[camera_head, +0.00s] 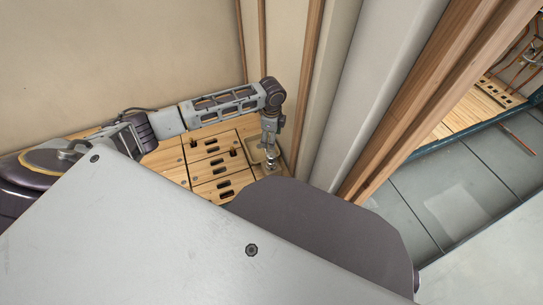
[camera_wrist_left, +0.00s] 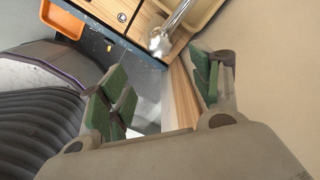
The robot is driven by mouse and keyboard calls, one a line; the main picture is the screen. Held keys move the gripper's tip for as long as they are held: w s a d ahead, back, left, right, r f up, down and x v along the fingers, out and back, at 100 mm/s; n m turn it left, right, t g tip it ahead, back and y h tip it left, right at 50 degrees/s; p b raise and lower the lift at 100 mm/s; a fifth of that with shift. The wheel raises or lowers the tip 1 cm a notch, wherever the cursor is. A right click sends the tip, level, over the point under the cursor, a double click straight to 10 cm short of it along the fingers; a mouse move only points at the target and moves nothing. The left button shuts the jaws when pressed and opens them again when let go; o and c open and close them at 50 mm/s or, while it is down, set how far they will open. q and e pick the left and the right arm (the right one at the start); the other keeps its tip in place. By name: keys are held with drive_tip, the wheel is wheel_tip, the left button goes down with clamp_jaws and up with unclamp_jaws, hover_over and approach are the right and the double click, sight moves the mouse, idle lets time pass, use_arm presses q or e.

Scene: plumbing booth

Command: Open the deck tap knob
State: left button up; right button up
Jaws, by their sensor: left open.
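A shiny chrome fitting, which looks like the deck tap (camera_wrist_left: 174,22), shows at the top of the left wrist view, with a rounded bright end that may be its knob (camera_wrist_left: 158,46). In the head view a small metal fitting (camera_head: 271,164) sits at the right end of the wooden bench top, just below my left gripper (camera_head: 269,146). In the left wrist view my left gripper (camera_wrist_left: 160,84) is open, with green pads apart and nothing between them. The fitting lies beyond the fingertips, apart from the pads. My right gripper is not in view.
The bench top (camera_head: 172,160) has slotted wooden panels (camera_head: 213,167) and a shallow tan tray (camera_head: 256,150) beside the fitting. A beige wall (camera_head: 120,50) stands close behind. An orange bin (camera_wrist_left: 62,20) shows in the wrist view. Wooden posts (camera_head: 430,90) rise at the right.

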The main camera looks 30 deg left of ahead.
sight(271, 155)
use_arm(q)
wheel_tip(271, 155, down, 6)
drive_tip(key=shift+r+b, duration=0.2)
drive_tip(key=shift+b, duration=1)
drive_tip(key=shift+f+b, duration=1.85)
drive_tip(key=shift+f, duration=2.05)
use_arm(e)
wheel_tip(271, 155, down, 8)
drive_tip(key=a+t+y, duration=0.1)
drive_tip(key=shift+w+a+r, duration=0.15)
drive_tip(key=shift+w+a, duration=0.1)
use_arm(q)
drive_tip(key=c, duration=1)
drive_tip(key=shift+c, duration=0.2)
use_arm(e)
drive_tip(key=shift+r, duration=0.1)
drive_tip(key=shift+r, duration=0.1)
